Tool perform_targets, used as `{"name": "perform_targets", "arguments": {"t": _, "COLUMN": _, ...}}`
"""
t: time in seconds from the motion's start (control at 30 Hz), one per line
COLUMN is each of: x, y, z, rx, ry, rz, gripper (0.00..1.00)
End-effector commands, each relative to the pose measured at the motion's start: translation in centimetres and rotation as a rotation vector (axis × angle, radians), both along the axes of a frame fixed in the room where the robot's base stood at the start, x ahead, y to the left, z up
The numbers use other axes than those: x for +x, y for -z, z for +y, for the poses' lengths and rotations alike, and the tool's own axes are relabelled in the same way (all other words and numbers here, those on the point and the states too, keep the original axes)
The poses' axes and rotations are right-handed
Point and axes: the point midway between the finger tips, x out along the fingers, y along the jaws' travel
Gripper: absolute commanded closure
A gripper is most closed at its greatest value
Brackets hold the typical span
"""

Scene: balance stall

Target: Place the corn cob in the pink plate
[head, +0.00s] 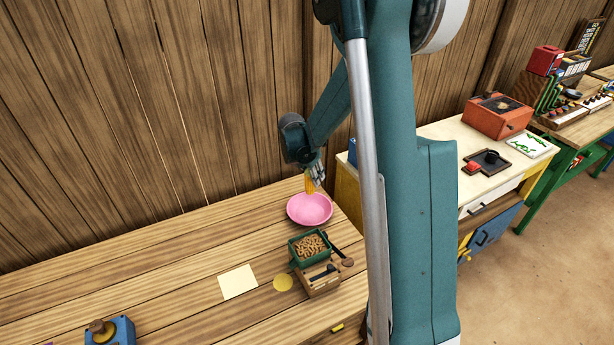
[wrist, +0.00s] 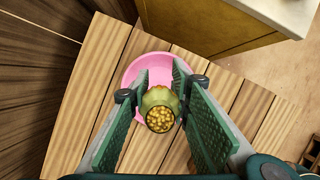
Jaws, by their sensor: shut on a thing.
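The corn cob (wrist: 160,111), yellow with green at its sides, is between the fingers of my gripper (wrist: 160,100) in the wrist view. In the head view the yellow corn cob (head: 309,185) hangs below my gripper (head: 316,176), over the pink plate. The pink plate (head: 309,210) rests on the wooden table near its back right corner. In the wrist view the pink plate (wrist: 148,62) shows behind the cob and is partly hidden by the fingers. I cannot tell whether the cob touches the plate.
A green box (head: 297,256) of brown pieces and a wooden block (head: 318,288) stand in front of the plate. A pale paper (head: 238,282) and a yellow disc (head: 283,283) lie to their left. A blue box (head: 118,332) is at the front left. The table's left middle is clear.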

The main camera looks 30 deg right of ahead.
Motion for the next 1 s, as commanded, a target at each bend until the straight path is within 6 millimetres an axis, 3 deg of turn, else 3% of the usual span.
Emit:
{"name": "perform_targets", "arguments": {"t": 0.57, "x": 0.0, "y": 0.6, "z": 0.0, "rx": 0.000, "ry": 0.000, "rz": 0.000, "gripper": 0.92}}
{"name": "perform_targets", "arguments": {"t": 1.0, "x": 0.0, "y": 3.8, "z": 0.0, "rx": 0.000, "ry": 0.000, "rz": 0.000, "gripper": 0.92}}
